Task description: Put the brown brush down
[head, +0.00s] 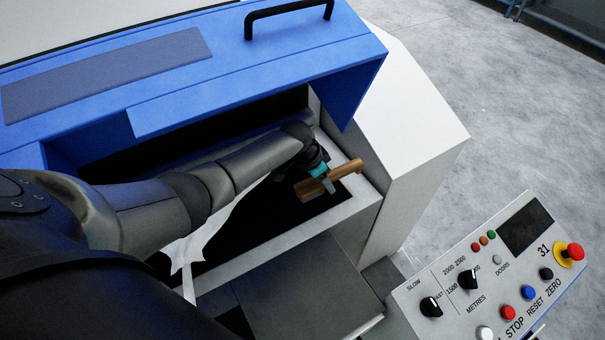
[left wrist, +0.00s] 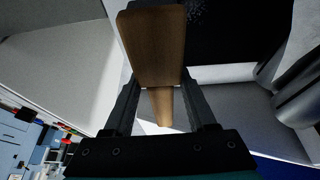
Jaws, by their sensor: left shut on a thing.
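The brown brush (head: 345,171) is a wooden piece with a wider block and a narrower handle. My left gripper (head: 328,184) is shut on it, over the dark opening of the machine near its pale right rim. In the left wrist view the brush (left wrist: 152,50) lies between the two fingers of my left gripper (left wrist: 162,95), its wide block toward the top and its handle toward the palm. I cannot tell whether the brush touches anything below. My right gripper is not in view.
The blue machine cover (head: 270,70) with a black handle (head: 289,18) overhangs the opening. A pale side housing (head: 410,110) stands to the right. A control panel (head: 500,275) with knobs and buttons is at lower right. A flat grey plate (head: 300,290) lies in front.

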